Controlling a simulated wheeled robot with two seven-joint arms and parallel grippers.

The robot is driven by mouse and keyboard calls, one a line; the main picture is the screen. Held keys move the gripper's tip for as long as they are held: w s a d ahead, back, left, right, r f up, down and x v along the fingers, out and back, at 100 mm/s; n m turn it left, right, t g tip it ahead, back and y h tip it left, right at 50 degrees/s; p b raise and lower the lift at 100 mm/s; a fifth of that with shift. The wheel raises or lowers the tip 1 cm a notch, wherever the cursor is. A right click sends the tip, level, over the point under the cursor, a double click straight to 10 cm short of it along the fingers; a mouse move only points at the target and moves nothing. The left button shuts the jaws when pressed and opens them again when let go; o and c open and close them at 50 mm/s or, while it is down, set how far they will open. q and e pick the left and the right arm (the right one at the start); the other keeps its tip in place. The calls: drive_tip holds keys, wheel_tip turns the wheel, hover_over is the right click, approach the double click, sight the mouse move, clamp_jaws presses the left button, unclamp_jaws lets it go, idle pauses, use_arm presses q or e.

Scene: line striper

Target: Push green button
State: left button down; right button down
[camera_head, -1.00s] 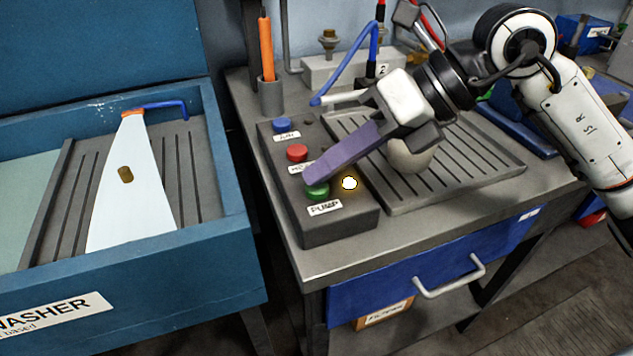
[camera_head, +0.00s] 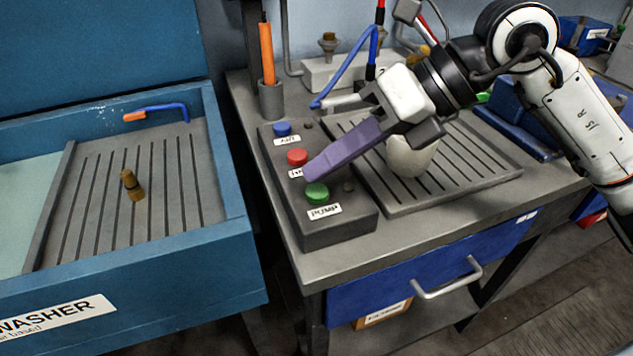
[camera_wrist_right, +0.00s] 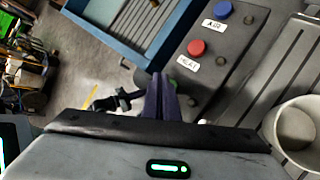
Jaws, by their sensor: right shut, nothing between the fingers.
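The green button (camera_head: 317,193) sits at the near end of a dark control box (camera_head: 340,232), above a label reading PUMP. A red button (camera_head: 297,157) and a blue button (camera_head: 282,128) are farther back on the same box. My right gripper (camera_head: 310,174) is shut and empty, its purple fingers just above and behind the green button, apart from it as far as I can tell. In the right wrist view the fingers (camera_wrist_right: 160,98) mostly hide the green button. The small lamp (camera_head: 349,187) beside the green button is dark. My left gripper is not in view.
A white cup (camera_head: 408,160) stands on the ribbed tray (camera_head: 470,170) under my right wrist. An orange-handled tool (camera_head: 267,52) stands in a holder behind the box. The blue washer basin (camera_head: 235,190) at left holds a brown fitting (camera_head: 132,185).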

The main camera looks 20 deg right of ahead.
sight(327, 191)
drive_tip(key=shift+r, duration=0.1)
wheel_tip(327, 191, up, 6)
drive_tip(key=p, duration=0.4)
drive_tip(key=shift+p, duration=0.4)
